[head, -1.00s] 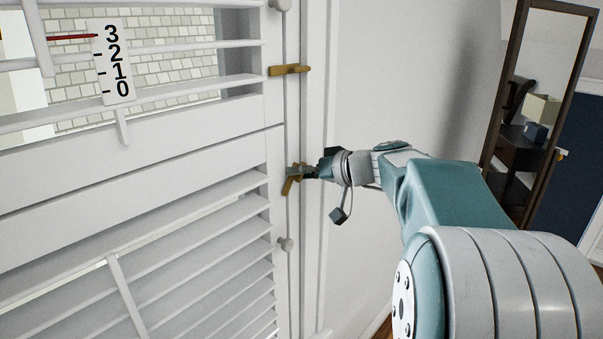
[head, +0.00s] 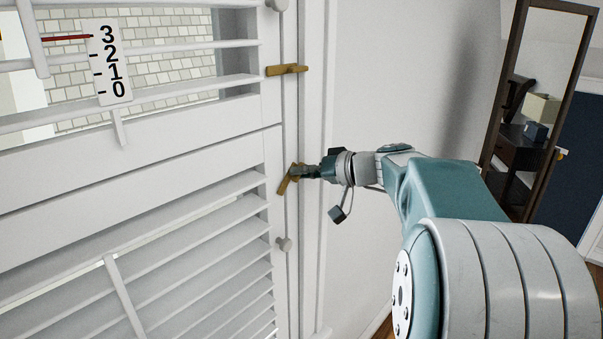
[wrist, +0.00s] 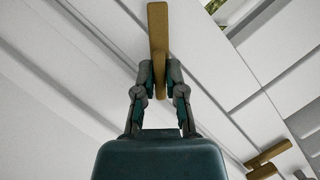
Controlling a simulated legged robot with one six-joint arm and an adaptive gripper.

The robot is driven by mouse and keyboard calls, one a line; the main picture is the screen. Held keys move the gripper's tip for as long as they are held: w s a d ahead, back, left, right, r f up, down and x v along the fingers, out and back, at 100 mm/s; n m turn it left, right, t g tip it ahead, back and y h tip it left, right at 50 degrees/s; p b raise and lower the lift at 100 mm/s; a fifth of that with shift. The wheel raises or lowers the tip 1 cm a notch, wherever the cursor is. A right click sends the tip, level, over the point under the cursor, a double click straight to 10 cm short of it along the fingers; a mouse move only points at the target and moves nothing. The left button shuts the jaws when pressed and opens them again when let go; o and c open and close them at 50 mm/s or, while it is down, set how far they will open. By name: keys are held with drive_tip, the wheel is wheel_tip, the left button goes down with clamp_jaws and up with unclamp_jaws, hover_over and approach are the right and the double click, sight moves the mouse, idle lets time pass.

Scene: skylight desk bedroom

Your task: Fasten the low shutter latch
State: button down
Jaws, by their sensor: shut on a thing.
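The low shutter latch (head: 285,185) is a brass bar on the shutter's right edge. In the head view it slants, its lower end toward the lower left. My gripper (head: 301,171) reaches it from the right and is shut on its upper right part. In the wrist view the low latch (wrist: 158,30) stands between the two fingers, and my gripper (wrist: 159,82) pinches its near end. The fingers and wrist hide part of the latch in the head view. The white shutter (head: 120,180) lies flat beside the frame.
An upper brass latch (head: 287,70) lies nearly level across the seam above; brass pieces also show at the lower right of the wrist view (wrist: 268,160). A number plate (head: 110,62) hangs upper left. A mirror (head: 530,110) stands at right.

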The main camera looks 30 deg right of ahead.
drive_tip(key=m, duration=0.1)
drive_tip(key=m+y, duration=0.1)
drive_tip(key=m, duration=0.1)
drive_tip(key=shift+f+y, duration=0.2)
drive_tip(key=shift+y, duration=0.1)
drive_tip(key=shift+f+m+t+y, duration=0.1)
drive_tip(key=shift+m+t+y, duration=0.3)
drive_tip(key=shift+m, duration=0.8)
drive_tip(key=shift+m+t+y, duration=0.3)
drive_tip(key=shift+m+y, duration=0.2)
drive_tip(key=shift+m, duration=0.7)
drive_tip(key=c, duration=0.7)
unclamp_jaws()
drive_tip(key=shift+d, duration=0.1)
